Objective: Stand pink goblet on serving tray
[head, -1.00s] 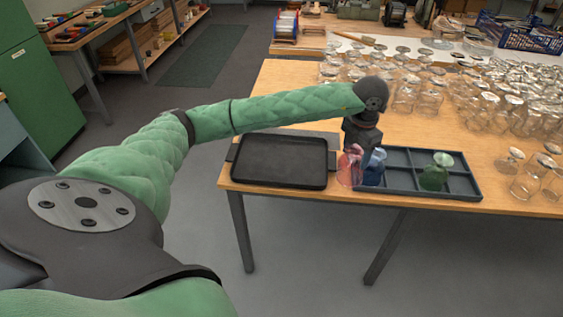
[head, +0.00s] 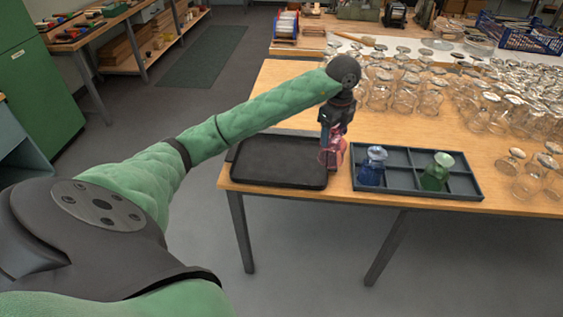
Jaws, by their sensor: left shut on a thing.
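The pink goblet (head: 336,151) is held in my left gripper (head: 330,138), which is shut on it. It hangs beside the right end of the black serving tray (head: 277,161), at the tray's right rim. Whether it is over the rim or just past it, I cannot tell. The tray lies flat and empty at the near left edge of the wooden table. The gripper fingers partly hide the goblet. My right gripper is not in view.
A dark divided rack (head: 406,189) right of the tray holds a blue goblet (head: 372,167) and a green goblet (head: 437,172), both upside down. Many clear glasses (head: 500,103) crowd the table's right and back. Bare wood (head: 290,84) shows behind my arm.

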